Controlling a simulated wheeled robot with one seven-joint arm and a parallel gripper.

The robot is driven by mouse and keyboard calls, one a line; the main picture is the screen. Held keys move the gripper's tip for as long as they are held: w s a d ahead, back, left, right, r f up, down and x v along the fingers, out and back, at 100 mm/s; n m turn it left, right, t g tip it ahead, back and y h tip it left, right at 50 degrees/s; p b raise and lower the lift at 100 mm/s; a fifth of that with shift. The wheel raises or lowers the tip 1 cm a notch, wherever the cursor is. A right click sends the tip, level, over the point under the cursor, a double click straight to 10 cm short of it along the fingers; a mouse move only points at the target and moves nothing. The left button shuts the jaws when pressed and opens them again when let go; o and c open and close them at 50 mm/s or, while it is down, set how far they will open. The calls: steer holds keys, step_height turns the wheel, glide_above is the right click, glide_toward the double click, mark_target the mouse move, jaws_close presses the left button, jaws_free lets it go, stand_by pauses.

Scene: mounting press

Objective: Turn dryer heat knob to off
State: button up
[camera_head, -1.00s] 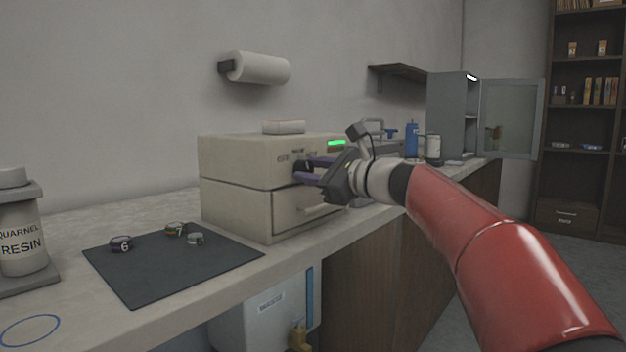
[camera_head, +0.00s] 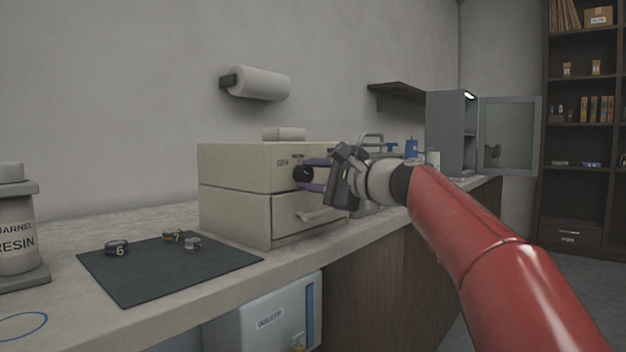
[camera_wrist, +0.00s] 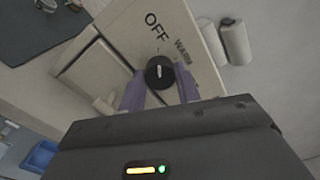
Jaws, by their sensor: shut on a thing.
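The dryer (camera_head: 250,165) is a beige box on the counter, with a drawer below its front panel. Its black round heat knob (camera_head: 303,174) also shows in the wrist view (camera_wrist: 159,73), with a white pointer line. In the wrist view the pointer points up the picture, roughly toward the printed OFF label (camera_wrist: 156,26); the WARM label (camera_wrist: 183,50) is to the right. My gripper (camera_head: 312,175) has purple fingers, one on each side of the knob, and is shut on it. The gripper body hides the right part of the panel in the head view.
A dark mat (camera_head: 165,268) with several small marked rings lies left of the dryer. A resin container (camera_head: 16,235) stands at far left. A white block (camera_head: 284,134) rests on the dryer. An open cabinet (camera_head: 452,130) is farther back.

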stand_by(0.4)
steer(key=o, duration=1)
steer(key=shift+c, duration=0.2)
steer(key=b+v, duration=0.1)
steer(key=v, duration=0.6)
steer(key=shift+s+d, duration=0.25)
steer(key=shift+d, duration=0.1)
